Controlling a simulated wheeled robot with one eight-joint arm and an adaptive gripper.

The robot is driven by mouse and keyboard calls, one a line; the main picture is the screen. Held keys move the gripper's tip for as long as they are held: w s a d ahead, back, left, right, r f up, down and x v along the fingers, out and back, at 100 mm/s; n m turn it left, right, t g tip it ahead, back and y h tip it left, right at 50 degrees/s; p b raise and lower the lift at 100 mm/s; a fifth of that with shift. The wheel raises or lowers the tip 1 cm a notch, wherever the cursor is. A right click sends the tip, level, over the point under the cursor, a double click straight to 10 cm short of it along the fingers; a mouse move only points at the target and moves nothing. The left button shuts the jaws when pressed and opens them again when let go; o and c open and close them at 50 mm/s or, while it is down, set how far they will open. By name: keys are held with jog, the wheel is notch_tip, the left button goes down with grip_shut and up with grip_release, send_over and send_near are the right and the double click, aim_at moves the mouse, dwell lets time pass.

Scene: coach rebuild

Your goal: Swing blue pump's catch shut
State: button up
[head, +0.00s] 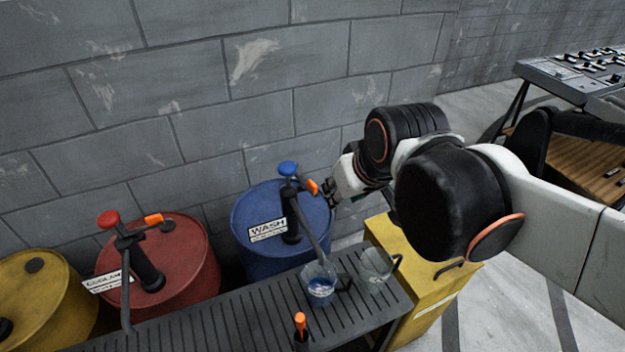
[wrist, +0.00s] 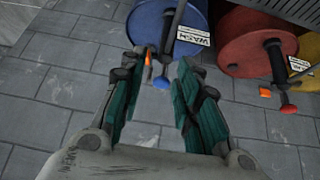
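The blue drum (head: 262,215), labelled WASH, carries a black pump (head: 290,215) with a blue knob (head: 288,168). Its orange catch (head: 312,187) sticks out to the right of the knob, toward my gripper (head: 329,190). In the wrist view the orange catch (wrist: 148,72) lies between my fingers, closer to the left one, with the blue knob (wrist: 161,83) beside it. My gripper (wrist: 161,64) is open with green-padded fingers spread apart and nothing held. I cannot tell whether a finger touches the catch.
A red drum (head: 190,262) with a red-knobbed pump and orange catch (head: 153,218) stands left, then a yellow drum (head: 40,300). A slatted bench (head: 220,325) in front holds a jug with blue liquid (head: 320,288) and a clear jug (head: 376,266). A block wall (head: 230,90) stands behind.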

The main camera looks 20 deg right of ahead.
jog(key=w+d+n+g+p, duration=0.1)
jog(key=w, duration=0.7)
jog(key=n+g+y+p, duration=0.1)
send_near(313, 183)
jog(key=b+x, duration=0.4)
jog(key=x, duration=0.5)
jog(key=shift+f, duration=0.1)
grip_shut()
